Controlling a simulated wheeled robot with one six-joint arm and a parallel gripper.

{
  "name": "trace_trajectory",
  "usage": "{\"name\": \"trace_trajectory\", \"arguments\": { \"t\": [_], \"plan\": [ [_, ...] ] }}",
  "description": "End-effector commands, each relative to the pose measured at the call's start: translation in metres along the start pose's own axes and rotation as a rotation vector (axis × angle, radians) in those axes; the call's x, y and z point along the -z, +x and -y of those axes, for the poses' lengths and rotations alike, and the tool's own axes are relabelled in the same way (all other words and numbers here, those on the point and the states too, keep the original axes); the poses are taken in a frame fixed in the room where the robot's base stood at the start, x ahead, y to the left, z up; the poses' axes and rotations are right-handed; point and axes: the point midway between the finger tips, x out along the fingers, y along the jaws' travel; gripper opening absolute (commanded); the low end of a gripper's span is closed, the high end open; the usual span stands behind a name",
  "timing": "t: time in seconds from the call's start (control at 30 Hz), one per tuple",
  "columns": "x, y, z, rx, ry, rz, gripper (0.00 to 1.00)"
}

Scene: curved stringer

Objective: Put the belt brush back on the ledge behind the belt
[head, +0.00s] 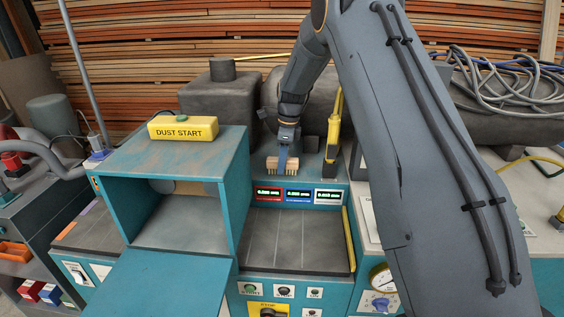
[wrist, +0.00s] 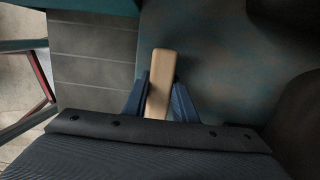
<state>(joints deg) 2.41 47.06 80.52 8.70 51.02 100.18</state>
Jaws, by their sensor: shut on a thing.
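The belt brush (head: 273,163) has a pale wooden back with bristles pointing down. My gripper (head: 287,158) is shut on it, at the teal ledge (head: 317,171) behind the dark belt (head: 297,238). In the wrist view the brush's wooden back (wrist: 161,80) sits between the two blue fingers of my gripper (wrist: 160,97). The brush is over the worn teal ledge surface (wrist: 217,60), with the belt (wrist: 93,68) to the left. I cannot tell whether the bristles touch the ledge.
A yellow-handled tool (head: 333,125) stands upright just right of the brush. Three small displays (head: 298,195) are on the face below the ledge. A teal box housing (head: 241,185) with a yellow DUST START block (head: 184,129) stands to the left.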

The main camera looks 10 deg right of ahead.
Motion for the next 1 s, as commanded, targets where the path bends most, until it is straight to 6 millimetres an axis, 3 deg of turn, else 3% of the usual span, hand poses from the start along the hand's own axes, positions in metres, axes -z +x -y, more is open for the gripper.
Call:
{"name": "trace_trajectory", "arguments": {
  "t": [0.27,0.3,0.4,0.77,1.0],
  "plan": [
    [0.0,0.003,0.0,0.0,0.0,0.0,0.0],
    [0.0,0.003,0.0,0.0,0.0,0.0,0.31],
    [0.0,0.003,0.0,0.0,0.0,0.0,0.43],
    [0.0,-0.003,0.001,0.002,0.0,0.001,0.43],
    [-0.001,-0.04,0.002,0.006,0.0,0.002,0.43]
  ]
}}
